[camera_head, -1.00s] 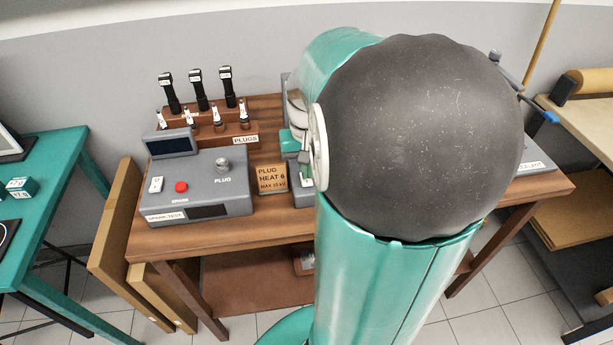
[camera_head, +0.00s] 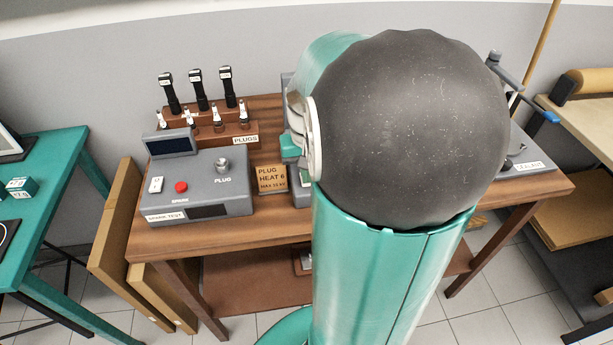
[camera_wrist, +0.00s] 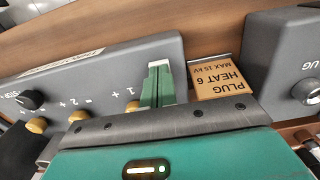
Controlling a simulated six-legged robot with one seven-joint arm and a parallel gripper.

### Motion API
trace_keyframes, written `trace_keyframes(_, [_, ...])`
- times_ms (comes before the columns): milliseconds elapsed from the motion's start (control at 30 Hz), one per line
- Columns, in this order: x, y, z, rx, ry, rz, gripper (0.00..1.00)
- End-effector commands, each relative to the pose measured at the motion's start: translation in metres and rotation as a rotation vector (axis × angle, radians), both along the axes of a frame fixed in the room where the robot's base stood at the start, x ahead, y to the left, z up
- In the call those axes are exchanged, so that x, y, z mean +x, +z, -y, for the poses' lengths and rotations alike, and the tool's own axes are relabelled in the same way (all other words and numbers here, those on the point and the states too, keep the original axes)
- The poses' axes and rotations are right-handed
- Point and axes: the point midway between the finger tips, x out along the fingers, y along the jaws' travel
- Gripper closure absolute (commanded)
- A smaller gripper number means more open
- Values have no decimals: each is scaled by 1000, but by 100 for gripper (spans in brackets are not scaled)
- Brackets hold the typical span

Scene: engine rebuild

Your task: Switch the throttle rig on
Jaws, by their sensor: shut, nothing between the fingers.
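A grey sloped panel (camera_wrist: 105,75) fills the left of the wrist view. It has a black knob (camera_wrist: 30,99), several yellow knobs or buttons with number marks, and a white label too blurred to read. I cannot tell for certain whether this is the throttle rig. My gripper (camera_wrist: 157,68) has its green fingers together and empty, in front of the panel's right end beside the "1" mark. Contact with the panel cannot be told.
A "PLUG HEAT 6" card (camera_head: 271,178) stands between the panel and the grey spark tester (camera_head: 200,185), which has a red button. A plug rack (camera_head: 210,125) is behind the tester. A grey device (camera_head: 525,158) sits at the wooden bench's right end.

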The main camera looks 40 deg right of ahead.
Motion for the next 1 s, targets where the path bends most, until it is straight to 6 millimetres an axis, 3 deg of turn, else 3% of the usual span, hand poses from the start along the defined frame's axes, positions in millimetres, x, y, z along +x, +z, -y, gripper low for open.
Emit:
trace_keyframes(367, [0,-2,0,-1,0,1,100])
trace_keyframes(1000, [1,42,0,-1,1,3,100])
